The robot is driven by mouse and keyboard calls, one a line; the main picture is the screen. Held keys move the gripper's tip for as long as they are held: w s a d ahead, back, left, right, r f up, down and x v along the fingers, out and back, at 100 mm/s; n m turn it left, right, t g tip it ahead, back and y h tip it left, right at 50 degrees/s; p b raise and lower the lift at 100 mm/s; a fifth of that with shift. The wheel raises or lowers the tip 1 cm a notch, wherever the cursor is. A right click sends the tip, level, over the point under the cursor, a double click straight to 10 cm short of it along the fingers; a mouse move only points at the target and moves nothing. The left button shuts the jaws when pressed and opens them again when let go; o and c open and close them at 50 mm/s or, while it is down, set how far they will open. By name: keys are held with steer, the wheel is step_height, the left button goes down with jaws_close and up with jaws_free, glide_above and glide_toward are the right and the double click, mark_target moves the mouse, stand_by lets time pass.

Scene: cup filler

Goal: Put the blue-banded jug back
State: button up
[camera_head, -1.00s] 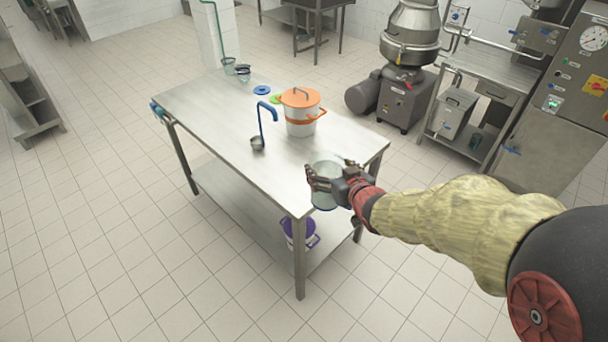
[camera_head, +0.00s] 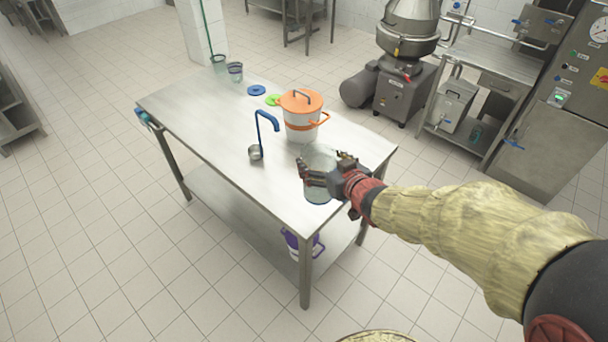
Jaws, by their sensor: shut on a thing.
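My gripper (camera_head: 328,172) is shut on a clear jug (camera_head: 318,192) near the right front corner of the steel table (camera_head: 200,125). The fingers cover part of the jug, and I cannot make out a coloured band on it. Whether its base touches the table is unclear. At the back left of the table stands a clear vessel with a dark bluish band (camera_head: 235,72). A greenish vessel (camera_head: 218,63) stands beside it.
A white bucket with an orange lid (camera_head: 302,117) stands on the table behind the held jug. A ladle with a blue handle (camera_head: 265,128) is left of it. The table's left half is largely clear.

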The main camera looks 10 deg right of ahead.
steer(key=w+f+b, duration=0.6)
steer(key=w+f, duration=0.7)
steer(key=w, duration=0.1)
steer(key=shift+w+d, duration=0.35)
steer(key=shift+d, duration=0.1)
steer(key=shift+f, duration=0.1)
steer(key=o, duration=2.1)
steer(key=shift+c, duration=0.2)
